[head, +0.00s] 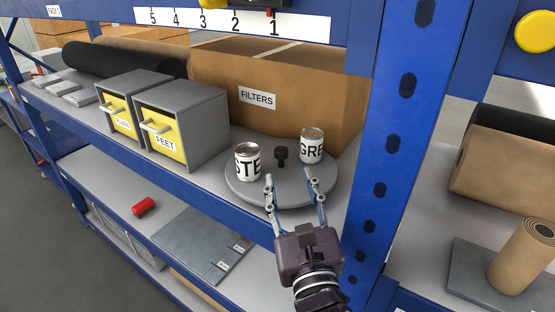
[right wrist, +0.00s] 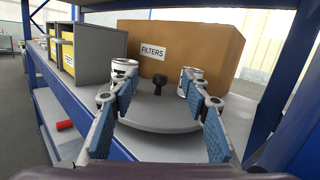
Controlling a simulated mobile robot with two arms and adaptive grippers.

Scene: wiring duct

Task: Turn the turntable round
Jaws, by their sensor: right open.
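The turntable (head: 262,191) is a round grey disc on the shelf, with a dark knob (head: 281,155) standing up near its middle. Two labelled cans stand on it: the left can (head: 247,162) reads "STE" and the right can (head: 312,146) reads "GRE". My right gripper (head: 294,180) is open at the disc's front edge, its fingers apart and pointing toward the knob. In the right wrist view the turntable (right wrist: 160,122) lies ahead between the open fingers, with the knob (right wrist: 187,80) beyond the fingertips. I cannot tell whether a finger touches the disc. My left gripper is not in view.
A cardboard box (head: 330,95) labelled "FILTERS" stands behind the turntable. Grey drawer units (head: 190,120) with yellow fronts stand to the left. A blue upright (head: 390,130) rises close on the right. A red object (head: 144,207) lies on the lower shelf.

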